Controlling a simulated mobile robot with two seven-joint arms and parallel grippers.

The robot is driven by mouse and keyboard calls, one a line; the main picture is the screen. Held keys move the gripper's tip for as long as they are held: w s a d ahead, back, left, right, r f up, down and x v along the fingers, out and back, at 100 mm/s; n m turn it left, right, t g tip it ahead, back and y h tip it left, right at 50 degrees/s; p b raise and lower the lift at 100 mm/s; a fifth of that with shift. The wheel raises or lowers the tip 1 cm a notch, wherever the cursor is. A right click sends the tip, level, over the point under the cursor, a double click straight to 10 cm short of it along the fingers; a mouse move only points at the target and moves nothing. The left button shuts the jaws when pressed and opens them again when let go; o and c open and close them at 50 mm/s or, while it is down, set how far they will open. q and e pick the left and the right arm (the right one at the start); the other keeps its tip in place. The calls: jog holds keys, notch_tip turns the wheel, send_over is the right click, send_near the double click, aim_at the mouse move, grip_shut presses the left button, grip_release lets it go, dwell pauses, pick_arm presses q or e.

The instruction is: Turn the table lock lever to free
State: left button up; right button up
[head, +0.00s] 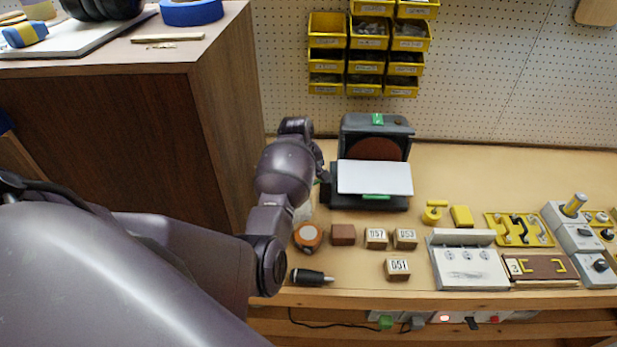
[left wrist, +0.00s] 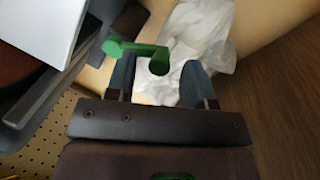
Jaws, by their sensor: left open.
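The disc sander (head: 340,195) stands on the bench with a dark round disc and a pale tilted table (head: 375,177). In the left wrist view, a green lever (left wrist: 135,48) sticks out from the sander's side, with a hooked end. My left gripper (left wrist: 158,84) is open, its two fingers on either side of the lever's hooked end; I cannot tell whether they touch it. In the head view, my left arm reaches to the sander's left side, and the lever there is hidden. My right gripper is not in view.
Wooden blocks (head: 376,238), a screwdriver-like tool (head: 311,277) and a tape measure (head: 308,237) lie in front of the sander. A crumpled white bag (left wrist: 205,35) lies beyond the lever. Yellow bins (head: 368,60) hang behind.

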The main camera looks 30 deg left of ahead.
pick_arm(q)
notch_tip(320, 180, up, 10)
jog(key=s+a, duration=0.1)
jog(key=shift+s, duration=0.3)
dwell(0.5)
